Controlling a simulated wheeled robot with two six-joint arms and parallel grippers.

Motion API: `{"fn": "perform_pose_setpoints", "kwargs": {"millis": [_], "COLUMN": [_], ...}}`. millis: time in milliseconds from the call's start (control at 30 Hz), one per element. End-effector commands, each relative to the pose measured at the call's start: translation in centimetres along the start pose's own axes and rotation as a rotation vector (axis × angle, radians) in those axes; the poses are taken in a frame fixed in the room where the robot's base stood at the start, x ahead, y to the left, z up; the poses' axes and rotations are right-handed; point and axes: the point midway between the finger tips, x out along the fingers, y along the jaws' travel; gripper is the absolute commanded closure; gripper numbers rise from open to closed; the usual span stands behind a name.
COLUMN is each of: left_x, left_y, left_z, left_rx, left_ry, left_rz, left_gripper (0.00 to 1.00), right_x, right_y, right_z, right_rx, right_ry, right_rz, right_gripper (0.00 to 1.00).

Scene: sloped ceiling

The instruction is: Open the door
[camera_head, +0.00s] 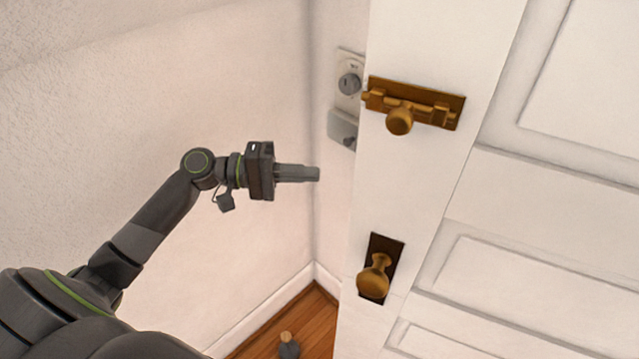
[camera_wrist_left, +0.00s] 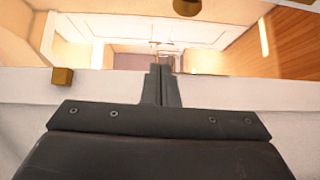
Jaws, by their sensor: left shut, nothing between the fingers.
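The white panelled door (camera_head: 440,190) fills the right of the head view. A round brass knob (camera_head: 374,276) sits on a dark plate near its left edge, and a brass slide bolt (camera_head: 412,105) is mounted higher up. The door's free edge stands clear of the corner behind it, so it looks ajar; how wide is hard to tell. My left gripper (camera_head: 318,174) is shut and empty, pointing right just left of that edge, between bolt and knob in height. In the left wrist view its closed fingers (camera_wrist_left: 161,72) reach across a pale edge. My right gripper is not in view.
A textured pale wall (camera_head: 200,90) lies behind my left arm. Wall plates (camera_head: 343,125) are partly hidden behind the door edge. A small stopper-like object (camera_head: 289,345) stands on the wooden floor (camera_head: 300,318). The left wrist view shows a lit space past the edge.

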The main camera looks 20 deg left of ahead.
Motion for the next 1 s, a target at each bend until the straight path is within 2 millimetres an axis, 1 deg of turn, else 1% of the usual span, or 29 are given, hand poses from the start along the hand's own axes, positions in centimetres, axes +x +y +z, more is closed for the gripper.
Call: {"fn": "perform_pose_setpoints", "kwargs": {"millis": [33,100,200,333,467,1000], "left_x": [0.1,0.2,0.4,1.2,2.6,9.9], "left_y": [1.1,2.2,2.9,3.1,3.3,3.7], "left_z": [0.9,1.8,2.4,2.4,2.5,3.2], "left_rx": [0.003,0.0,-0.002,-0.003,-0.004,-0.007], "left_ry": [-0.04,-0.077,-0.101,-0.102,-0.1,-0.098], "left_rz": [0.018,0.037,0.049,0.053,0.055,0.054], "left_gripper": [1.0,1.0,1.0,1.0,1.0,1.0], "right_x": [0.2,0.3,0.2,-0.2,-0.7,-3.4], "right_y": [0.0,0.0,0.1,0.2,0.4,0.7], "right_z": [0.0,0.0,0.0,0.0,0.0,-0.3], "right_rx": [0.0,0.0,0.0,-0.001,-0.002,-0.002], "right_ry": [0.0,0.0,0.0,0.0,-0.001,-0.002], "right_rz": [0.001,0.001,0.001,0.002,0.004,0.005], "right_gripper": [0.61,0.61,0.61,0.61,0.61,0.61]}}
